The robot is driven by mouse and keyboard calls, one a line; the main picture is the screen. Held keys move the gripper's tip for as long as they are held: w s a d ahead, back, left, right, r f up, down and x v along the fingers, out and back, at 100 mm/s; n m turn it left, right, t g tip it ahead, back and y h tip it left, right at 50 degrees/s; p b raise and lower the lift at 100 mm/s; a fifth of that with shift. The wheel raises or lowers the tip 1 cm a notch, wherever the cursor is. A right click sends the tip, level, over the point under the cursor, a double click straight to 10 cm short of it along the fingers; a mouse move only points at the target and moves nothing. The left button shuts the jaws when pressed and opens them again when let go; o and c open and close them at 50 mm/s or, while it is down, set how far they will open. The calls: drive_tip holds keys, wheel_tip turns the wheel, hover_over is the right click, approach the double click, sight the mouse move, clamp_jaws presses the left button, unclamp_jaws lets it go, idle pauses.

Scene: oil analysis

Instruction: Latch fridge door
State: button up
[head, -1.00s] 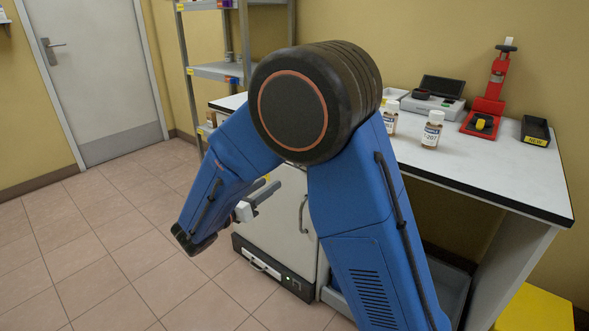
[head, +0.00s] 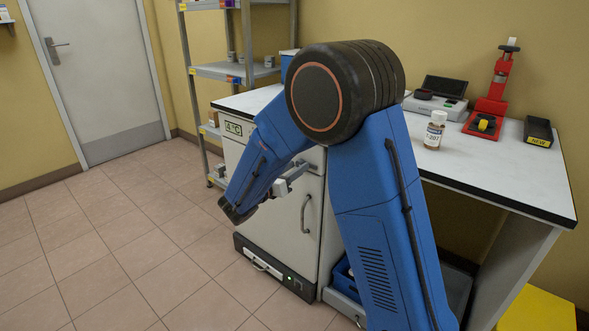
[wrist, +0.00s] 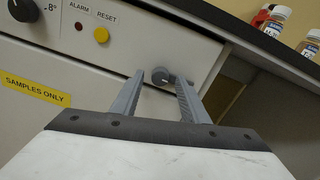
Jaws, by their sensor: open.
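The white fridge (head: 238,160) stands under the left part of the bench. Its door has a vertical metal handle (head: 306,214) and looks closed, or nearly so; part is hidden behind my arm. In the wrist view, a round grey knob (wrist: 160,76) sits at the fridge's upper right edge, near the seam below the control panel. My gripper (wrist: 159,88) is open, with its two grey fingers pointing at the knob, one on each side of it. I cannot tell whether they touch it. In the head view my gripper (head: 298,173) is beside the fridge front, above the handle.
A yellow label (wrist: 35,87) is on the door. Sample bottles (wrist: 311,43) stand on the bench above. Floor to the left is clear.

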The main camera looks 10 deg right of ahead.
clamp_jaws()
idle(0.4)
drive_tip(key=m, duration=0.4)
drive_tip(key=shift+w, duration=0.1)
drive_tip(key=m, duration=0.4)
drive_tip(key=shift+m, duration=0.3)
drive_tip(key=m, duration=0.4)
drive_tip(key=shift+w+m, duration=0.1)
drive_tip(key=shift+m, duration=0.2)
drive_tip(key=m, duration=0.4)
drive_tip(key=shift+a+m+h, duration=0.1)
drive_tip(key=shift+m+h, duration=0.2)
drive_tip(key=shift+m, duration=0.1)
